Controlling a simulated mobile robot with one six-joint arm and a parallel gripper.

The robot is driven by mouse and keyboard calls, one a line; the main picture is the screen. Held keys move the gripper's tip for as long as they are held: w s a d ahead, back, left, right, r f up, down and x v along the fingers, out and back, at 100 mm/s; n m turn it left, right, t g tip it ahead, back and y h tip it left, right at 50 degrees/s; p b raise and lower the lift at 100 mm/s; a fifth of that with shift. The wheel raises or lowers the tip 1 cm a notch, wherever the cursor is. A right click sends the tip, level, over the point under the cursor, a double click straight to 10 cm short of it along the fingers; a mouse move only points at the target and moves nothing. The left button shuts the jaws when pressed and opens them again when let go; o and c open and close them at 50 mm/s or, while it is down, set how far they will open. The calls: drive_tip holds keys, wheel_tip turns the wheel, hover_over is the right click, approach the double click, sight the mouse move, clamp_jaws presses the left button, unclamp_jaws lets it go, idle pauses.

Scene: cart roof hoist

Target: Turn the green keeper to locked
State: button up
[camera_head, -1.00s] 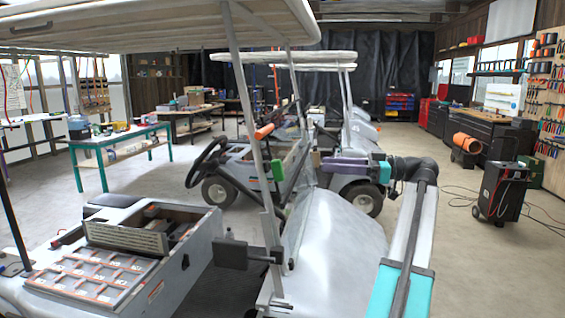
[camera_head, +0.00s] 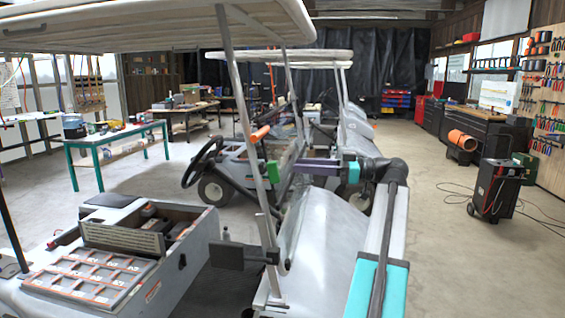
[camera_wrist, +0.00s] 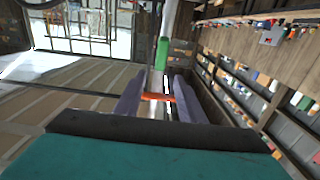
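The green keeper (camera_head: 274,170) sits on the slanted grey roof post of the front cart. In the wrist view the green keeper (camera_wrist: 162,53) is a short cylinder just beyond the fingertips. My gripper (camera_head: 290,178) reaches in from the right, its purple fingers pointing at the post and stopping close to the keeper. In the wrist view my gripper (camera_wrist: 158,92) has its two fingers spread, with nothing clamped. An orange piece (camera_wrist: 158,98) shows across the gap between them; whether it touches them I cannot tell. An orange grip (camera_head: 260,133) is on the post above the keeper.
The front cart's roof (camera_head: 150,28) hangs over the scene. A dark box (camera_head: 235,254) sticks out at the post's lower part. The open battery bay (camera_head: 165,240) is at left. Other carts stand close behind the post. Free floor (camera_head: 465,270) lies at right.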

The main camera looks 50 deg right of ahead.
sight(274, 172)
drive_tip(key=p+x, duration=0.1)
drive_tip(key=x, duration=0.6)
drive_tip(key=shift+p, duration=0.35)
drive_tip(key=shift+w, duration=0.1)
clamp_jaws()
